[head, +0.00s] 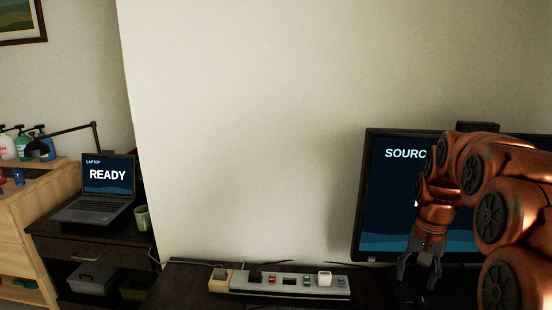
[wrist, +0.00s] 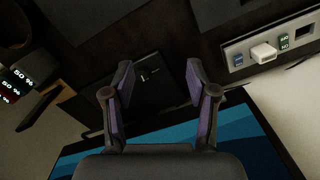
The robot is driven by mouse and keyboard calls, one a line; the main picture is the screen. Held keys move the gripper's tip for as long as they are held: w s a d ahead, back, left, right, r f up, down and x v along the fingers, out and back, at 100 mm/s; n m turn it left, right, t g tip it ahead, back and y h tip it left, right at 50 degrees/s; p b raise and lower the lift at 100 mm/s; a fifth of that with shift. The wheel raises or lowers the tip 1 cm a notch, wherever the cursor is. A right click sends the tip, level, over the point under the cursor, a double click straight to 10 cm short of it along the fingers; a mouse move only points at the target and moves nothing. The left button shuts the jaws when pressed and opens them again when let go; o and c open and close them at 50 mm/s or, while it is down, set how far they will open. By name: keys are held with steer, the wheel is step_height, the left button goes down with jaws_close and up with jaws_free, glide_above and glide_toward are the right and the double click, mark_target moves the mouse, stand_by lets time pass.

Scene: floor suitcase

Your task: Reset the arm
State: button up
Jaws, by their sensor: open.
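My copper-coloured arm comes in from the right in the head view, folded in front of a monitor (head: 375,190) that reads "SOURC". My gripper (head: 418,285) points down over the dark desk, in front of the monitor's lower edge. In the wrist view my gripper (wrist: 156,75) shows its two fingers spread apart with nothing between them. Below them is the dark monitor stand area, with a small light-marked item (wrist: 148,73) too small to tell. The blue monitor screen (wrist: 175,140) lies just behind the fingers in that view.
A power strip (head: 262,283) with plugs and switches lies on the desk (head: 180,290) left of my gripper. A laptop (head: 100,190) reading "READY" and a green mug (head: 142,218) stand on a dark cabinet at the left. Bottles (head: 25,147) stand on a wooden dresser.

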steer(key=s+a+n+p, duration=0.2)
steer(key=s+a, duration=0.2)
steer(key=s, duration=0.6)
steer(key=s+a+r+n+g+p, duration=0.1)
steer(key=s+a, duration=0.4)
steer(key=s, duration=0.5)
steer(key=s+a+r+n+p, duration=0.1)
steer(key=s+a+n+p, duration=0.2)
steer(key=s, duration=0.7)
steer(key=shift+s+a+r+g, duration=0.15)
steer(key=shift+s+a+g, duration=0.15)
steer(key=shift+a, duration=0.75)
